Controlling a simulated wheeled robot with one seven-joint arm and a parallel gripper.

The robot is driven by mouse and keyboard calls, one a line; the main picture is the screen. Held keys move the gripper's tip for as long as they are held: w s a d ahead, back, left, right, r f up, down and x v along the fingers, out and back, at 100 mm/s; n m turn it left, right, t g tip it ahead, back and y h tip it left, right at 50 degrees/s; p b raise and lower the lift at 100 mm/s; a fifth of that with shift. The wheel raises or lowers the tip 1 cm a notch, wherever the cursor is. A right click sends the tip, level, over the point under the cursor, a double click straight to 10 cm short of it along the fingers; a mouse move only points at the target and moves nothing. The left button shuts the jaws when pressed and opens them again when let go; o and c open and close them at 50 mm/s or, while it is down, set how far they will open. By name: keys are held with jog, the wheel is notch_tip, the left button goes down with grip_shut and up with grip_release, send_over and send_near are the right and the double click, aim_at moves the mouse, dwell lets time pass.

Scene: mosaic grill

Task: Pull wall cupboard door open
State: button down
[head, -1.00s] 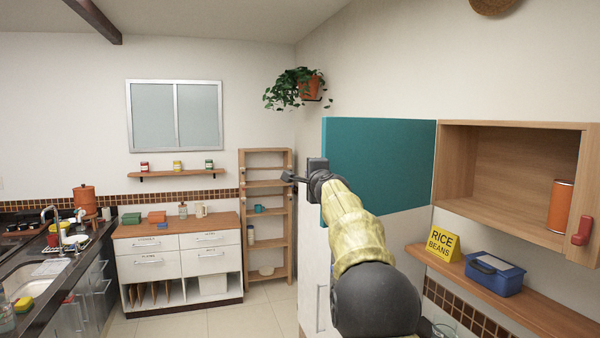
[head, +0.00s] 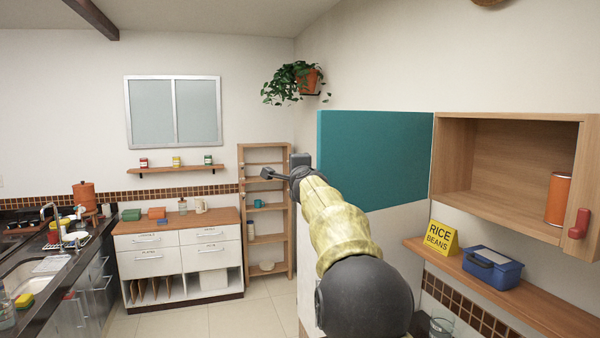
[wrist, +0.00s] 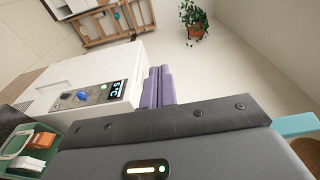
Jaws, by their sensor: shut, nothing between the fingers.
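The wall cupboard (head: 452,165) is a wooden box on the right wall, with its inside in view and an orange canister (head: 558,200) in it. A teal door panel (head: 375,155) stands out from the cupboard's left side, swung wide open. Its free edge is at the left. My gripper (head: 268,174) is in the air just left of that free edge, apart from it, with my arm crossing in front of the panel's lower left. In the wrist view the purple fingers (wrist: 158,86) are together and empty, and a teal strip (wrist: 296,125) shows at the right.
A red handle (head: 578,223) is on the wooden panel at far right. Below the cupboard, a shelf (head: 555,313) holds a yellow rice and beans sign (head: 441,238) and a blue box (head: 492,268). A white appliance (wrist: 90,75) with a display shows in the wrist view.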

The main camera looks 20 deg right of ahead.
jog(key=s+a, duration=0.2)
jog(key=a, duration=0.4)
jog(key=shift+w, duration=0.1)
